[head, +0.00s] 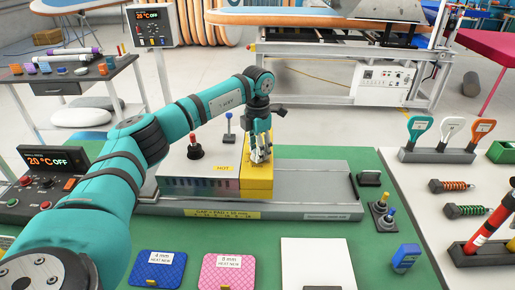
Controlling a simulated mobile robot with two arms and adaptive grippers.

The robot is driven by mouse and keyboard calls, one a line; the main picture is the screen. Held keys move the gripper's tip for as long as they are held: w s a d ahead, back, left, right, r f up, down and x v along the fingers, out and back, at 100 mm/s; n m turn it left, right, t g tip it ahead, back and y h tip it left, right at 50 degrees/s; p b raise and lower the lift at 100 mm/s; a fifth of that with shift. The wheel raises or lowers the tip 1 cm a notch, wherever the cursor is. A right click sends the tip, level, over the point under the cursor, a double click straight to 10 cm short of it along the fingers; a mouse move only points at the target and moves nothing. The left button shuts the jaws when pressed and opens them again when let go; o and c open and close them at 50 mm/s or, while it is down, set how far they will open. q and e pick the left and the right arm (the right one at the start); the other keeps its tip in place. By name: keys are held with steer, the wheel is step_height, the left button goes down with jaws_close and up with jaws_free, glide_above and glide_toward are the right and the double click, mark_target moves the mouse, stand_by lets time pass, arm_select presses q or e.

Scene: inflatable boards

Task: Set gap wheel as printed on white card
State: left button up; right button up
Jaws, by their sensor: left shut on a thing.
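My left gripper (260,155) points down at the top of the yellow block (258,182) and is shut on a small pale part there, apparently the gap wheel, mostly hidden by the fingers. The yellow block sits against the silver machine box marked HOT (190,178) on a grey rail base (310,190). A yellow label (222,213) on the base reads about "GAP = PAD + 10 mm"; its second line is too small to read. The white card (318,265) lies flat at the front of the green mat, with no legible print. My right gripper is not in view.
A blue 4 mm pad (158,269) and a pink 8 mm pad (227,272) lie at the front. A red-knobbed lever (195,149) and blue-knobbed lever (228,130) rise from the box. A blue gauge (405,258) and small levers (384,215) stand right.

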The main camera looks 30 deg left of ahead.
arm_select(q)
steer(key=n, duration=0.3)
steer(key=shift+r+n, duration=0.1)
steer(key=shift+n, duration=0.3)
steer(key=n+p, duration=0.1)
steer(key=n, duration=0.2)
steer(key=shift+n, duration=0.3)
steer(key=n, duration=0.3)
steer(key=shift+w+n, duration=0.1)
steer(key=shift+n, duration=0.3)
steer(key=n+p, duration=0.1)
steer(key=n, duration=0.3)
steer(key=shift+r, duration=0.1)
steer(key=n+p, duration=0.1)
steer(key=n, duration=0.5)
steer(key=shift+n+p, duration=0.3)
steer(key=shift+n, duration=0.1)
steer(key=n+p, duration=0.1)
steer(key=n, duration=0.4)
steer(key=o, duration=1.2)
steer(key=shift+c, duration=0.2)
